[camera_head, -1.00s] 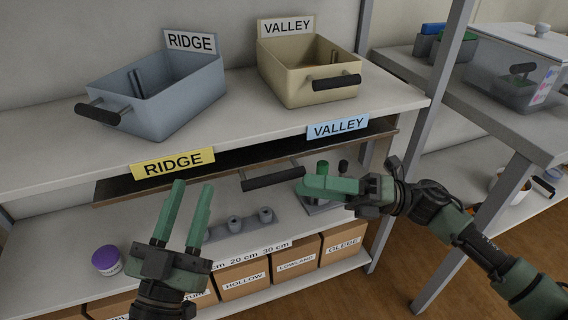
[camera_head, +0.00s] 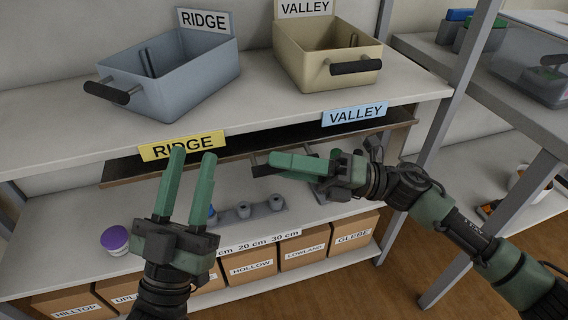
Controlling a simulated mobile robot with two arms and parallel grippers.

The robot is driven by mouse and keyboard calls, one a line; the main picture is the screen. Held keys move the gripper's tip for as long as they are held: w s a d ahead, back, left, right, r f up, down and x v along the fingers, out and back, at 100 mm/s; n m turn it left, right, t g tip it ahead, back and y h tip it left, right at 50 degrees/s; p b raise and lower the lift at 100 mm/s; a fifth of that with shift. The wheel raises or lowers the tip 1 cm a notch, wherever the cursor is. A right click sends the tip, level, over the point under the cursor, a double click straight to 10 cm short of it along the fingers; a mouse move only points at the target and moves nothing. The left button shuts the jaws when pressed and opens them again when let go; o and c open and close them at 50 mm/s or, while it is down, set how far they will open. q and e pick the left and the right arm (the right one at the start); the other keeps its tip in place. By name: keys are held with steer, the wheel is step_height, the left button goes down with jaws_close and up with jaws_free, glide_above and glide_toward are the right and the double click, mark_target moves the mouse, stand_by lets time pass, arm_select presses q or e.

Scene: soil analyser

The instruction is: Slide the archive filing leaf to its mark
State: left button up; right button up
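The archive filing leaf appears to be the thin dark board (camera_head: 125,172) under the upper shelf, running from below the RIDGE label to below the VALLEY label. Its dark bar handle (camera_head: 256,169) sits at the front edge, largely hidden behind my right gripper. My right gripper (camera_head: 272,162) is at the handle, its fingers pointing left; I cannot tell whether they close on it. My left gripper (camera_head: 193,155) is open and empty, fingers pointing up in front of the yellow RIDGE label (camera_head: 182,146). I cannot make out the mark.
A blue-grey RIDGE bin (camera_head: 185,85) and a cream VALLEY bin (camera_head: 310,65) stand on the upper shelf. Below are a purple-lidded jar (camera_head: 115,240), a grey peg rack (camera_head: 245,214) and labelled cardboard boxes (camera_head: 250,263). A metal post (camera_head: 450,95) stands right of the shelf.

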jaws_close()
stand_by(1.4)
